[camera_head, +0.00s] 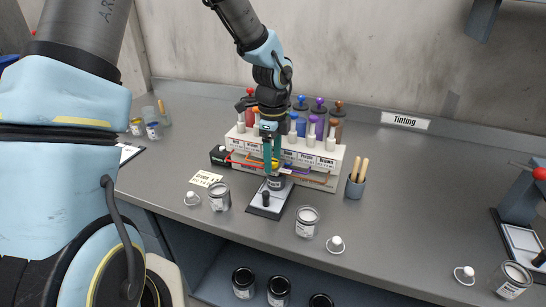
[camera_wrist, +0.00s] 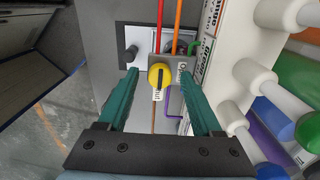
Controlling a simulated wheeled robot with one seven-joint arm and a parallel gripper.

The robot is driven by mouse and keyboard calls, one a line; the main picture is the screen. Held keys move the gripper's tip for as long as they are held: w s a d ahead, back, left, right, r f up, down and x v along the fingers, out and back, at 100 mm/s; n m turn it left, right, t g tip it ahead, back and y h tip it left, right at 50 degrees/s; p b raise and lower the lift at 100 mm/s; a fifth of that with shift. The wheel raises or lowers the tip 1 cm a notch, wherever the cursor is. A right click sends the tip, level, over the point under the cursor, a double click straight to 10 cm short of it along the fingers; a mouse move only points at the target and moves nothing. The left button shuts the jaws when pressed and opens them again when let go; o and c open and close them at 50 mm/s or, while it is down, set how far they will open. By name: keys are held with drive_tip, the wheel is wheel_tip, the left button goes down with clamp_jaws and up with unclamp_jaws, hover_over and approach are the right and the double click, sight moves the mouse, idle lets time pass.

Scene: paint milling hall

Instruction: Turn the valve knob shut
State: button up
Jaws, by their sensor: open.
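The yellow round valve knob (camera_wrist: 161,75) sits on a small grey plate in the wrist view, with a dark bar across its face pointing along the picture's vertical. The plate carries lettering at its right that looks like "Open", and a white label with blurred writing is at the knob's lower edge. In the head view a bit of yellow knob (camera_head: 276,163) shows behind the fingers, at the front of the white tinting rack (camera_head: 330,160). My gripper (camera_head: 271,165) points down there. Its teal fingers are apart, on either side of the knob; contact cannot be told.
Coloured tubes run beside the knob. A small scale-like stand (camera_head: 262,212) is below my gripper. Open cans (camera_head: 307,222) and (camera_head: 219,196) stand in front, with white caps nearby. A stick cup (camera_head: 355,187) stands at the rack's right.

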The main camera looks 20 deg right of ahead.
wheel_tip(320, 180, up, 11)
drive_tip(key=b, duration=0.2)
drive_tip(key=shift+f, duration=0.15)
idle(0.4)
drive_tip(key=s+a+f+n, duration=0.2)
drive_tip(key=a+n, duration=1.1)
drive_tip(key=a, duration=0.2)
drive_tip(key=s+a+f+n+t, duration=0.1)
drive_tip(key=s+a+f+n, duration=0.1)
drive_tip(key=a+n, duration=1)
drive_tip(key=a, duration=0.3)
drive_tip(key=shift+a+f+n+t, duration=0.15)
drive_tip(key=shift+f+n+t, duration=0.15)
drive_tip(key=shift+n, duration=0.1)
drive_tip(key=shift+w, duration=0.1)
